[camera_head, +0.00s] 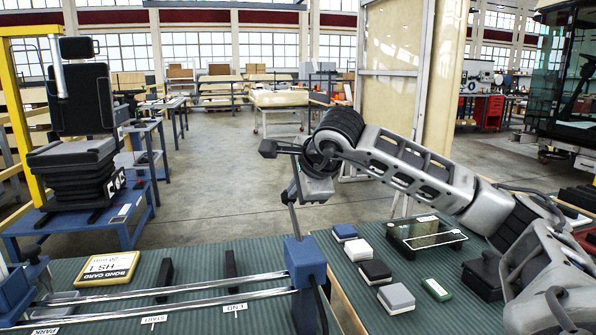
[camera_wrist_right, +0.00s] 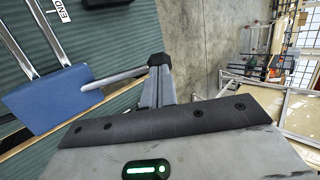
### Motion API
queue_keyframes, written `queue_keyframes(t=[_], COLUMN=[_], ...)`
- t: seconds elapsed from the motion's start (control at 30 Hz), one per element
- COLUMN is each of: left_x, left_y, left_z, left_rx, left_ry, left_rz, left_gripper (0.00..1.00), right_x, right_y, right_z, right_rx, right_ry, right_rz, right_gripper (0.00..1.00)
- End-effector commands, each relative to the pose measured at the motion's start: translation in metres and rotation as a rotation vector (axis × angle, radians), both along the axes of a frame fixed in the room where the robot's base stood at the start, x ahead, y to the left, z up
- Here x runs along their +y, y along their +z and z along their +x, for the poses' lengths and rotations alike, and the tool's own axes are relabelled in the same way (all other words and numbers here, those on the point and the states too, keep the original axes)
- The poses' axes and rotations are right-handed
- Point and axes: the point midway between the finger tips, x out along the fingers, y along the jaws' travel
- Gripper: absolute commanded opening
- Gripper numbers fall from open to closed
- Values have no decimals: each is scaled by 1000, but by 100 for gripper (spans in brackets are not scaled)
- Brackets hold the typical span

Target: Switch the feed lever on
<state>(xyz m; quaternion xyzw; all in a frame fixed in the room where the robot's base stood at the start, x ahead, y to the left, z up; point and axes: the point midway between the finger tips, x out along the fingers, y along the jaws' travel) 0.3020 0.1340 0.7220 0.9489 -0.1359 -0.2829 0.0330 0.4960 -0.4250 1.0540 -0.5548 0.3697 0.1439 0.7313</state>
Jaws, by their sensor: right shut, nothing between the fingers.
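The feed lever (camera_head: 291,217) is a thin grey rod rising from a blue block (camera_head: 306,268) at the right end of two chrome rails. It leans slightly left in the head view. It also shows in the right wrist view (camera_wrist_right: 115,79), running from the blue block (camera_wrist_right: 52,98) to the fingertips. My right gripper (camera_head: 290,193) is shut and empty, with its fingertips at the lever's upper end. In the wrist view the fingertips (camera_wrist_right: 158,66) overlap the rod's end; I cannot tell whether they touch. My left gripper is not in view.
Chrome rails (camera_head: 180,289) cross the green bench past START and END labels. A yellow-edged card (camera_head: 107,267) lies behind them. Right of the lever are small blocks (camera_head: 375,271) and a black tray with a glass top (camera_head: 428,234). Open floor (camera_head: 215,185) lies beyond the bench.

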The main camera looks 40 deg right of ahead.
Motion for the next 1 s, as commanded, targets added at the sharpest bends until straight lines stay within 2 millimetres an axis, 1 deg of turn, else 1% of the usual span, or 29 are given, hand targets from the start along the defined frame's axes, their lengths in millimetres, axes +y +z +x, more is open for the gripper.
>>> queue_keyframes(t=[0.03, 0.2, 0.4, 0.53, 0.67, 0.77, 0.8, 0.83, 1.0], left_x=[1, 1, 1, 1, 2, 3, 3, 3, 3], left_y=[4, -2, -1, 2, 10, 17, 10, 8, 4], left_z=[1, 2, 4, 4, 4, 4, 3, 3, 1], left_rx=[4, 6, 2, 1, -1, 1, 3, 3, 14], left_ry=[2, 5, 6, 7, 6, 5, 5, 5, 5], left_rz=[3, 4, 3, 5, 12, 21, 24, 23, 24], left_gripper=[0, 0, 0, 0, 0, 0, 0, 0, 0], right_x=[0, -1, -1, 0, 5, 10, 12, 13, 21], right_y=[1, -3, -4, 1, 16, 33, 36, 41, 68], right_z=[1, 2, 2, 0, -8, -17, -23, -29, -55], right_rx=[16, 27, 27, 26, 23, 21, 18, 18, 16], right_ry=[0, 1, 1, 1, 4, 8, 7, 7, 7], right_rz=[9, 13, 13, 13, 11, 10, 10, 10, 11], right_gripper=[0, 0, 0, 0, 0, 0, 0, 0, 0])
